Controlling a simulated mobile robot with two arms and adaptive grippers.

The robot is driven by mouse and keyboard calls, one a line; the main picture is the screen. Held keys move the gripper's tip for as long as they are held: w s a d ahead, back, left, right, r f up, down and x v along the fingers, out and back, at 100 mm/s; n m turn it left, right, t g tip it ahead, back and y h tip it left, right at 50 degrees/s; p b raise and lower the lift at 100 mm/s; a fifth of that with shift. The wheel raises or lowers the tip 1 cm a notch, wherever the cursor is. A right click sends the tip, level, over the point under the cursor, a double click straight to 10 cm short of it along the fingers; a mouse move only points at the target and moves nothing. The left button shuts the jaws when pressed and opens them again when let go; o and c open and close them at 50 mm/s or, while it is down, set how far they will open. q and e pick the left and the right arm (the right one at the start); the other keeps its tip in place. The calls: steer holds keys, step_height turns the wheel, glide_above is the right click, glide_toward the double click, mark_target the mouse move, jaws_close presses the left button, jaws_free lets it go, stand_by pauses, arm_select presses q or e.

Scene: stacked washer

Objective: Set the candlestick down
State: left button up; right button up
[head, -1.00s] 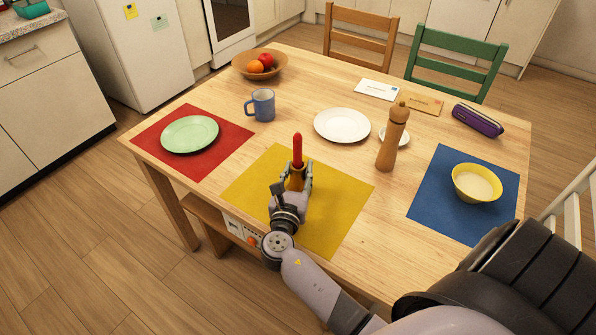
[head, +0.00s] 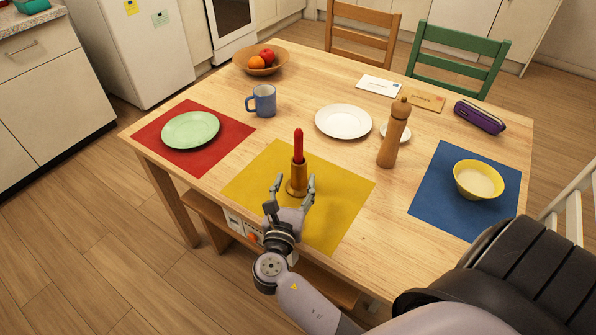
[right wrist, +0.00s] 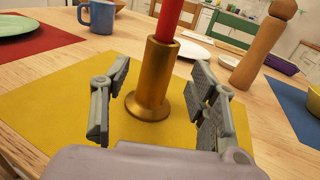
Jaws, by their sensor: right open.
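The brass candlestick (head: 298,178) with a red candle (head: 298,146) stands upright on the yellow placemat (head: 340,205). My right gripper (head: 291,192) is open, with its fingers apart on the near side of the candlestick. In the right wrist view the candlestick (right wrist: 153,80) stands just beyond and between the spread fingers (right wrist: 160,105), with gaps on both sides. Its round base rests on the yellow placemat (right wrist: 50,100). My left gripper is not in view.
A red placemat (head: 150,133) with a green plate (head: 190,130) lies left. A blue mug (head: 263,101), white plate (head: 343,121) and wooden pepper mill (head: 393,138) stand behind. A blue placemat (head: 440,215) with a yellow bowl (head: 478,181) lies right.

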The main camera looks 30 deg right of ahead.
steer(key=v, duration=0.6)
steer(key=shift+s+a, duration=0.1)
stand_by(0.3)
